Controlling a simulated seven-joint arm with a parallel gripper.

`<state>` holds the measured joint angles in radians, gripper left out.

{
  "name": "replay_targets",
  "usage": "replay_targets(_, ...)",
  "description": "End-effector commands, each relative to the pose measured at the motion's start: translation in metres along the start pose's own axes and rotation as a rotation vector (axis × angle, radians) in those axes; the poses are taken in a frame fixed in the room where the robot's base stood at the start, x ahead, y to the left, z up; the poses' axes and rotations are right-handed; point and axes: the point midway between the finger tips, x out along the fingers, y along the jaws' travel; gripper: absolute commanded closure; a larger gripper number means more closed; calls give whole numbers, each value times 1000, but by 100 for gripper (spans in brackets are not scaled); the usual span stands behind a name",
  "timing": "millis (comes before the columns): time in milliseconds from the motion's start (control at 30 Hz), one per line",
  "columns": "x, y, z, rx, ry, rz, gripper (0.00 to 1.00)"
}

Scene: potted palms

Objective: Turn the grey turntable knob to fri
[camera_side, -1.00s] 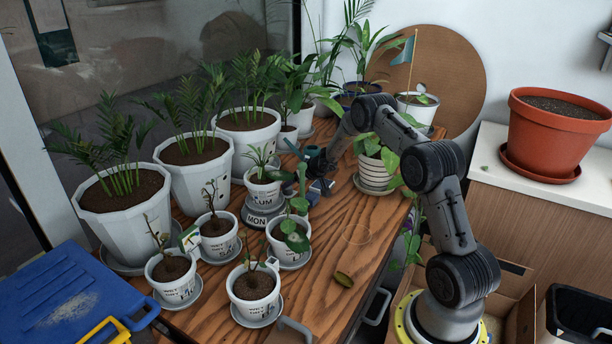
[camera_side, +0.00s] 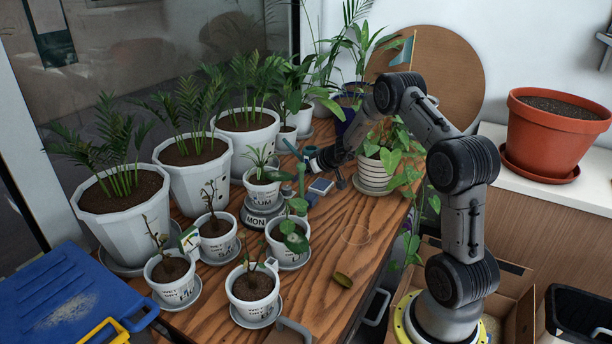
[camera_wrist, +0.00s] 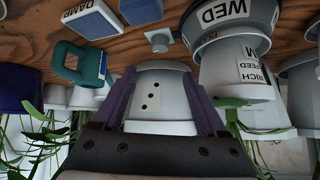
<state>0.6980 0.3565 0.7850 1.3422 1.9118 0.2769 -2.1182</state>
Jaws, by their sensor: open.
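The grey turntable knob (camera_side: 262,216) stands on the wooden table under a small white potted plant (camera_side: 263,190). Its MON label faces the side camera. In the wrist view, which is upside down, the turntable (camera_wrist: 272,12) is at upper right with WED showing. My gripper (camera_side: 314,158) is behind and right of the turntable, apart from it. In the wrist view my gripper (camera_wrist: 160,80) has its two purple fingers spread. No FRI label is readable.
A blue block (camera_side: 320,186) lies right of the turntable. In the wrist view, a teal mug (camera_wrist: 75,62) and a small grey fixture (camera_wrist: 159,40) are also near. Small white pots (camera_side: 288,244) crowd the front; large palms (camera_side: 203,180) stand left.

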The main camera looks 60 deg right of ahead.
Motion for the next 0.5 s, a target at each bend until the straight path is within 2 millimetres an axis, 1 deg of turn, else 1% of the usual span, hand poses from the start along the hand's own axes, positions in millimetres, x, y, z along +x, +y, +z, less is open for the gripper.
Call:
replay_targets(167,-1,0,-2,0,1,0,25)
replay_targets(267,-7,0,-9,-1,4,0,25)
replay_targets(500,-42,-3,-44,-3,4,1,25)
